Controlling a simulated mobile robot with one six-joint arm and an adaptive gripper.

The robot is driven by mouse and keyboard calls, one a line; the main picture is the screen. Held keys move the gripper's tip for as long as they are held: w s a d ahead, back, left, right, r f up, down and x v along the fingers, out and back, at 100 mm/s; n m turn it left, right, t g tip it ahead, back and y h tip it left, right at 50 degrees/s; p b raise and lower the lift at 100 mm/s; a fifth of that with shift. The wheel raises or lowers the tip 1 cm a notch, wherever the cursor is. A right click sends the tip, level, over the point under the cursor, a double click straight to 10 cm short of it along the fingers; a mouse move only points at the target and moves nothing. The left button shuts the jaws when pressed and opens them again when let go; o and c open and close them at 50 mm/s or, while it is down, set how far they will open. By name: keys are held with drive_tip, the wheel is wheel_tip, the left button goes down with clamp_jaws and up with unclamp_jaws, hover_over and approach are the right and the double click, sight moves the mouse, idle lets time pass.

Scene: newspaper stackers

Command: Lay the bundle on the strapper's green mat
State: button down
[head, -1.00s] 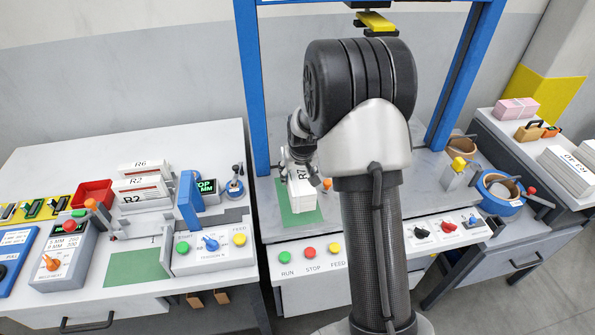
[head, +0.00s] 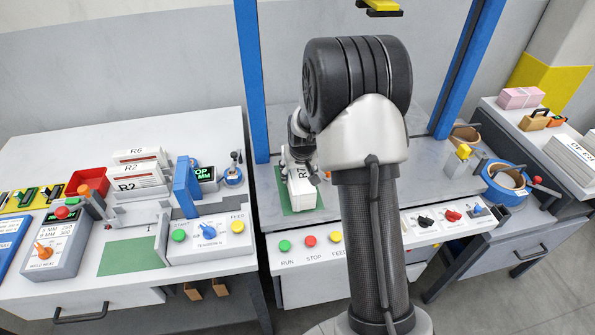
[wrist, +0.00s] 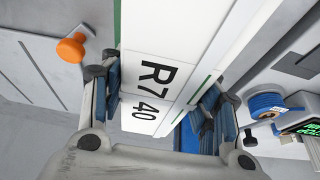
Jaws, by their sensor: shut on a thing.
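The white bundle (head: 302,192) marked R7 is over the green mat (head: 284,204) beneath the blue frame. It covers most of that mat, and I cannot tell whether it touches it. My gripper (head: 301,160) is shut on the bundle from above, partly hidden behind my arm. In the wrist view, the blue-padded fingers of my gripper (wrist: 158,98) stand on either side of the bundle (wrist: 150,75), whose label reads R7 40. A second green mat (head: 132,256) lies bare on the left bench.
White R2 and R6 stacks (head: 140,172) and a red tray (head: 92,181) stand on the left bench. Blue posts (head: 252,80) flank the middle bench. A blue tape roll (head: 505,181) sits right.

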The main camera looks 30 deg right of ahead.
drive_tip(key=shift+w+f+b, duration=0.1)
drive_tip(key=shift+f+b, duration=0.35)
drive_tip(key=shift+f, duration=0.05)
drive_tip(key=c, duration=0.9)
unclamp_jaws()
drive_tip(key=o, duration=0.4)
drive_tip(key=shift+s+f, duration=0.15)
drive_tip(key=shift+s, duration=0.05)
drive_tip(key=v, duration=1.2)
drive_tip(key=shift+a, duration=0.1)
